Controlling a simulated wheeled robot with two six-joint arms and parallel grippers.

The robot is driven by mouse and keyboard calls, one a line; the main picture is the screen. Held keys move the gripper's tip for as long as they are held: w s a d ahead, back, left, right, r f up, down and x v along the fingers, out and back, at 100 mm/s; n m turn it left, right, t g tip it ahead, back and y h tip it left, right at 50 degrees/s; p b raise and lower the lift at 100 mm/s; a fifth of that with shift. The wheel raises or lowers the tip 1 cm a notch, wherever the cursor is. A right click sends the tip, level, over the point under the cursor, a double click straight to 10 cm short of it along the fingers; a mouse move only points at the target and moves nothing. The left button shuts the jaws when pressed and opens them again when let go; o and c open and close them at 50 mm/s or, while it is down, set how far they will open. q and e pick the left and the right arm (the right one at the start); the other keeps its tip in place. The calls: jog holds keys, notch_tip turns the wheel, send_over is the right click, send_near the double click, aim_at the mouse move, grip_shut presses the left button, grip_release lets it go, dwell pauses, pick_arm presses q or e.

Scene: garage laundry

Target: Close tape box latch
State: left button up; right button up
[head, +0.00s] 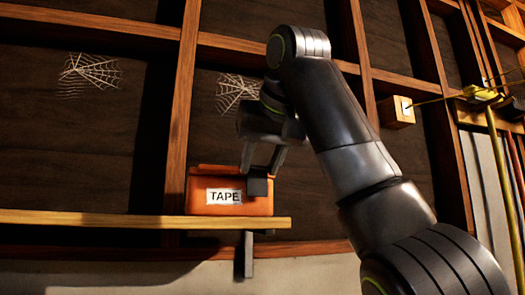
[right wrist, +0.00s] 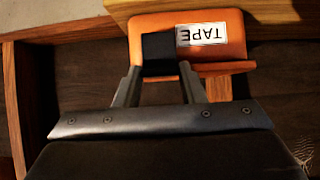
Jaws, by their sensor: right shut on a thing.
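The tape box (head: 206,186) is an orange box with a white label reading TAPE, standing on a wooden shelf in the head view. A dark square latch (head: 257,187) sits at the right of its front. My right gripper (head: 262,170) reaches the box from the upper right and is shut on the latch. In the right wrist view the box (right wrist: 238,60) appears upside down, and the two fingers of my gripper (right wrist: 160,73) meet the sides of the dark latch (right wrist: 159,47). I cannot tell how far the lid is closed. My left gripper is not in view.
The wooden shelf (head: 100,218) is bare to the left of the box. A dark bracket (head: 244,255) hangs under it. Wooden wall studs (head: 183,90) and cobwebs (head: 90,74) are behind. A yellow pipe with a valve (head: 482,95) stands at the far right.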

jog(key=shift+r, duration=0.1)
jog(key=o, duration=0.8)
jog(key=shift+o, duration=0.9)
jog(key=shift+d, duration=0.2)
jog(key=shift+a, duration=0.1)
